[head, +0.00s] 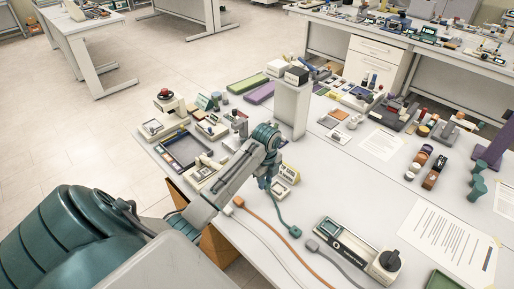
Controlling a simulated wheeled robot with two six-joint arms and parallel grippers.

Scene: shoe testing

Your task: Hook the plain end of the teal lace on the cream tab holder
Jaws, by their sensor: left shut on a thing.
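My left gripper (267,183) is over the near-middle part of the bench, pointing down. It is shut on the teal lace (281,215), close to one end, which the fingers hide. The lace runs down from the fingers to a teal block (295,231) that lies on the bench. A cream holder with a label (289,173) stands just right of the fingers, partly hidden behind the gripper. Whether the lace touches it is too small to tell. My right gripper does not show.
An orange cable (264,219) and a grey cable (338,261) lie nearby on the bench. A cream device with a black knob (383,265) is at the lower right. Bare bench lies right of the holder.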

